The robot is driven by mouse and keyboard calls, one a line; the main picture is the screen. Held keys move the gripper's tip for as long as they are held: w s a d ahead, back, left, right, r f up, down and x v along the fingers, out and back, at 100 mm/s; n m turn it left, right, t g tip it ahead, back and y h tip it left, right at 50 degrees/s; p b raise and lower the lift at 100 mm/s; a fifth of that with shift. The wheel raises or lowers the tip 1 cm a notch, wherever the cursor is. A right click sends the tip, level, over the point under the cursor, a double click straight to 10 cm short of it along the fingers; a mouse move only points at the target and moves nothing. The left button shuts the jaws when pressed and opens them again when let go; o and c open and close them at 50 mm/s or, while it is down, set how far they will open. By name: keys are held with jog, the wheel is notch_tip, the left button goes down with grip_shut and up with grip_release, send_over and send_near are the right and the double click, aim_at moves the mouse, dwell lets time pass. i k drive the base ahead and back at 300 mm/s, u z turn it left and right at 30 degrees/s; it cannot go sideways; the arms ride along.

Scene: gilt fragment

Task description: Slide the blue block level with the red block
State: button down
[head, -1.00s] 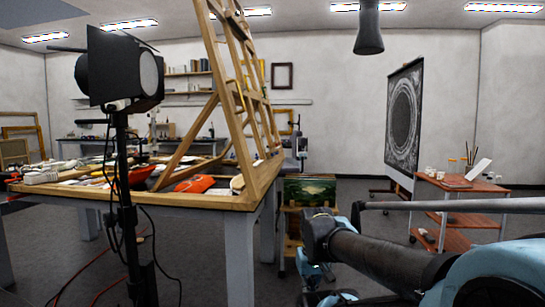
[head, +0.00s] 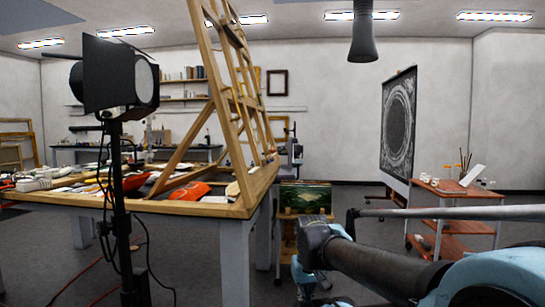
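I cannot make out a blue block or a red block in the head view. An orange-red object (head: 190,191) lies on the wooden-topped table (head: 225,209) at left, but its rounded shape does not look like a block. My dark and light-blue arm reaches in from the lower right. My gripper cannot be made out in this view.
A black studio lamp (head: 118,80) on a stand is close at left, with cables on the floor. A wooden easel frame (head: 200,120) leans over the cluttered table. A red-brown cart (head: 455,189) and dark panel (head: 398,120) stand right.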

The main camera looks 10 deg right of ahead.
aim_at(265, 161)
jog(key=k, duration=0.45)
jog(key=z, duration=0.4)
jog(key=i, duration=1.55)
jog(key=z, duration=0.05)
